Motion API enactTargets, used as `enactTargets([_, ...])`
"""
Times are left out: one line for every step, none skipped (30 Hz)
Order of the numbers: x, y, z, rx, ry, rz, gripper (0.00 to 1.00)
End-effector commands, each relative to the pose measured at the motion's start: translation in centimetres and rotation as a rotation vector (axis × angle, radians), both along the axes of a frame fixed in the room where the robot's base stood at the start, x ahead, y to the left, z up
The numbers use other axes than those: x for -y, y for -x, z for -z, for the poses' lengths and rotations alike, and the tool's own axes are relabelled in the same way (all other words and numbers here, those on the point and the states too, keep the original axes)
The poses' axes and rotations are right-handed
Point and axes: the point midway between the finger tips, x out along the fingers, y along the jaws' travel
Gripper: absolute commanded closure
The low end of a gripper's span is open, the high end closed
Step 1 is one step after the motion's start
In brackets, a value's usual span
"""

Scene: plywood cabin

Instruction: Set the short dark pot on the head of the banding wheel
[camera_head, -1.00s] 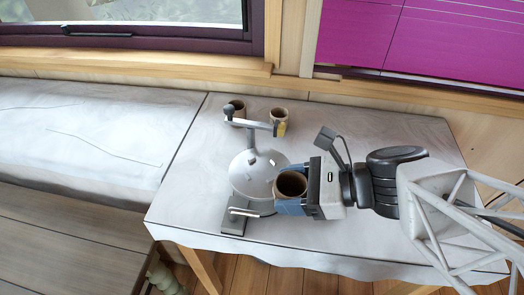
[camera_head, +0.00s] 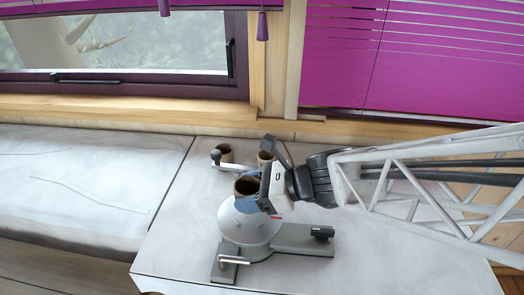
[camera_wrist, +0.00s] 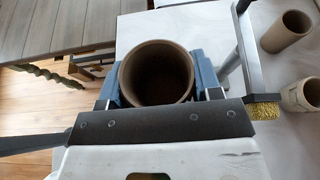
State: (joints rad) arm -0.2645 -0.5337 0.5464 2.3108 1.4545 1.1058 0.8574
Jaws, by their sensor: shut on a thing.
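The short dark pot (camera_head: 247,187) is brown with a dark inside and stands upright between the blue fingers of my gripper (camera_head: 250,196). In the wrist view, the pot (camera_wrist: 157,78) has one finger on each side. The banding wheel's pale round head (camera_head: 248,226) is below the pot in the head view, and the pot and fingers cover its far part. I cannot tell whether the pot's base touches the head. The wrist view does not show the base.
A yellow-bristled piece (camera_wrist: 262,111) shows in the wrist view. The wheel's grey base (camera_head: 300,239) spreads right; the table (camera_head: 350,270) is clear at front right.

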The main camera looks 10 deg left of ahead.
Motion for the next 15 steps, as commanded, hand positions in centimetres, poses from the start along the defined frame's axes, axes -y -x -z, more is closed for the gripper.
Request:
enactTargets([-0.1, -0.1, 0.0, 0.0, 0.0, 0.0, 0.69])
enactTargets([-0.1, -0.1, 0.0, 0.0, 0.0, 0.0, 0.69])
enactTargets([-0.1, -0.1, 0.0, 0.001, 0.0, 0.001, 0.69])
enactTargets([-0.1, -0.1, 0.0, 0.001, 0.0, 0.001, 0.69])
enactTargets([-0.1, -0.1, 0.0, 0.001, 0.0, 0.001, 0.69])
enactTargets([-0.1, -0.1, 0.0, 0.001, 0.0, 0.001, 0.69])
enactTargets([-0.1, -0.1, 0.0, 0.001, 0.0, 0.001, 0.69])
enactTargets([0.0, -0.1, 0.0, 0.001, 0.0, 0.001, 0.69])
enactTargets([0.0, -0.1, 0.0, 0.001, 0.0, 0.001, 0.69])
enactTargets([0.0, -0.1, 0.0, 0.001, 0.0, 0.001, 0.69])
enactTargets([0.0, -0.1, 0.1, 0.0, 0.0, 0.0, 0.69])
enactTargets([-0.1, -0.1, 0.3, 0.0, 0.0, 0.0, 0.69])
enactTargets([0.0, -0.1, 0.5, -0.001, 0.0, 0.0, 0.69])
enactTargets([0.0, -0.1, 0.7, -0.001, 0.0, 0.0, 0.69])
enactTargets([0.0, -0.1, 1.1, -0.001, 0.0, 0.0, 0.69])
